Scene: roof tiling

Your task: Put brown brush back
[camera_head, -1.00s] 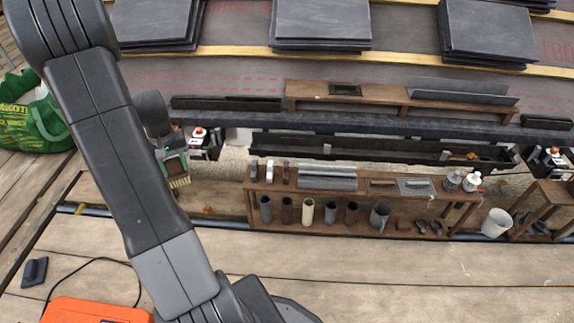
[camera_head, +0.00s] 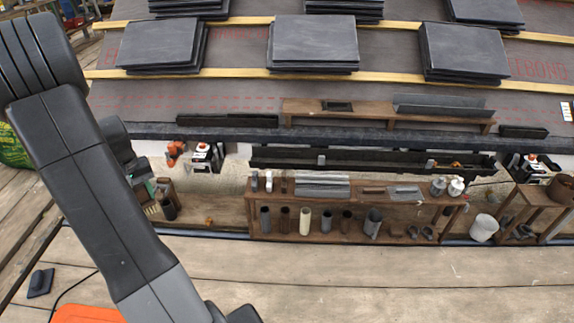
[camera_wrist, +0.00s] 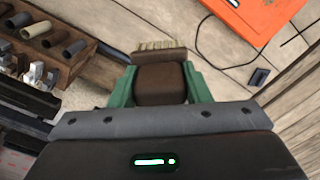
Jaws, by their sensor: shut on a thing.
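The brown brush (camera_wrist: 160,84) is between the green fingers of my gripper (camera_wrist: 160,90) in the wrist view, with a brown block body and pale bristles pointing away from the gripper. My gripper is shut on it. In the head view its pale bristles (camera_head: 152,210) show just right of my arm, above the wooden deck. My arm hides much of the gripper there. The brush is held in the air, apart from the low wooden shelf (camera_head: 340,235) to its right.
The shelf holds several pipes (camera_head: 304,222) and bottles (camera_head: 456,187). A white bucket (camera_head: 483,228) stands right of it. An orange case (camera_wrist: 240,15) and a black block (camera_wrist: 258,77) lie on the deck. A dark gutter (camera_head: 370,160) runs behind the shelf. The front deck (camera_head: 400,270) is largely clear.

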